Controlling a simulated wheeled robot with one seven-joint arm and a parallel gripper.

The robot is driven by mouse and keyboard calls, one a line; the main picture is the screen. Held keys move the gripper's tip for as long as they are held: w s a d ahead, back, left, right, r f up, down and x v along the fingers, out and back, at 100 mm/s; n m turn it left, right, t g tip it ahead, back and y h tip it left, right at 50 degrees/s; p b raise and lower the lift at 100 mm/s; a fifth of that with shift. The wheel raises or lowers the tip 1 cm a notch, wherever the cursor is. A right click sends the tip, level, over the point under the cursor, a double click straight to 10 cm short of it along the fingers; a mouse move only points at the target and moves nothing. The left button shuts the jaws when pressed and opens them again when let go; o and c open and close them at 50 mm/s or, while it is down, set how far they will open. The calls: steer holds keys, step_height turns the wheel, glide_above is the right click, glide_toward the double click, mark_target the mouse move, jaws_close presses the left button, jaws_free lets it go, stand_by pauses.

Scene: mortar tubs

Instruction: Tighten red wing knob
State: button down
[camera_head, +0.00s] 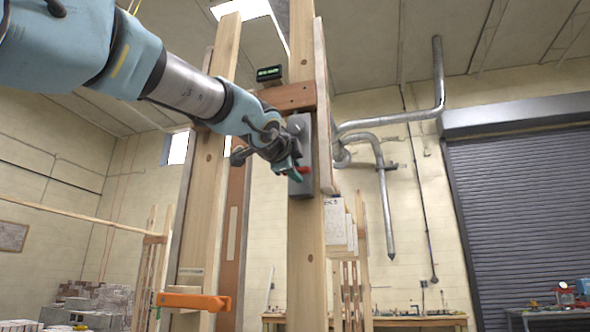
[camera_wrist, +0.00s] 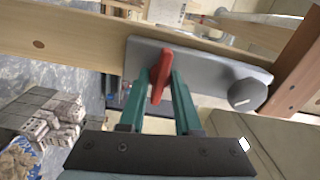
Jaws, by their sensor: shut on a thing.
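The red wing knob (camera_wrist: 161,77) sits on a grey plate (camera_wrist: 205,68) fixed to a wooden post, and shows large in the wrist view. In the head view the red knob (camera_head: 302,169) is a small patch beside my gripper (camera_head: 297,172), against the grey plate (camera_head: 304,130). My gripper (camera_wrist: 167,82) has green fingers, one on each side of the knob's wing, shut on it. A round grey knob (camera_wrist: 248,94) is on the same plate, right of the red one in the wrist view. The knob's base is partly hidden by the fingers.
Tall wooden posts (camera_head: 307,270) and a wooden crosspiece (camera_head: 288,97) surround my arm closely. An orange clamp (camera_head: 193,301) juts out lower left. Stacked blocks (camera_wrist: 45,118) lie on the floor far below. A workbench (camera_head: 420,321) stands at the back right.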

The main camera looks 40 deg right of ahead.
steer(key=c, duration=0.6)
jaws_free()
steer(key=b+v, duration=0.2)
steer(key=v, duration=0.8)
steer(key=shift+s+a+b, duration=0.2)
steer(key=shift+a+b, duration=0.15)
